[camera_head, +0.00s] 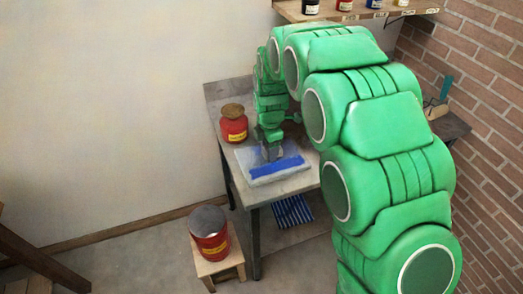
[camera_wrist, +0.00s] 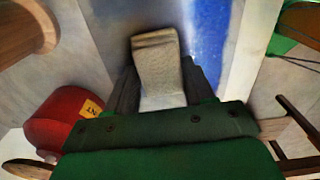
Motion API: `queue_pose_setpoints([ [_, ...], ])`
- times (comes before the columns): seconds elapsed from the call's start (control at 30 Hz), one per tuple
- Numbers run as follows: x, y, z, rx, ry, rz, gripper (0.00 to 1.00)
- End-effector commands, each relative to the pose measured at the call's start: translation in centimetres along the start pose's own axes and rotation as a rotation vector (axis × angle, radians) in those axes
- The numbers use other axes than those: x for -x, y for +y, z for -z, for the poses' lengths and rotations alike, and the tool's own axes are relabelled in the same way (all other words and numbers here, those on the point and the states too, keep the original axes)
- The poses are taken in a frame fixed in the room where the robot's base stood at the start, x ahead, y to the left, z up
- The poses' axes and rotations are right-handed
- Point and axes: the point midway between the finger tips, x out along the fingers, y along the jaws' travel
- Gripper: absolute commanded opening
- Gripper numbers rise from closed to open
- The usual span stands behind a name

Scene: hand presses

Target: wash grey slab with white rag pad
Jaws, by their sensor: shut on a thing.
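The grey slab (camera_head: 246,156) lies flat on the small table, with a wide blue ink band along its near side. In the wrist view the slab (camera_wrist: 113,22) also shows, with a blue stripe to the right of the pad. My gripper (camera_head: 270,152) points down over the slab's middle. It is shut on the white rag pad (camera_wrist: 158,62), which looks pale beige and folded between the two dark fingers. The pad is at or just above the slab; whether it touches I cannot tell. In the head view the pad is largely hidden by my gripper.
A red ink can (camera_head: 234,128) with a brown lid stands on the table (camera_head: 288,186), left of the slab. Another red can (camera_head: 209,240) stands on a wooden stool (camera_head: 220,268). Blue-striped cloth (camera_head: 292,211) lies below the table. A bottle shelf (camera_head: 365,14) hangs above.

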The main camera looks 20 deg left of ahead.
Motion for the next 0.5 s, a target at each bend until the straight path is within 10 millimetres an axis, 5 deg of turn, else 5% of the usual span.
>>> queue_pose_setpoints([
  [0.5,0.0,-0.2,-4.8,-0.002,0.000,0.000,0.24],
])
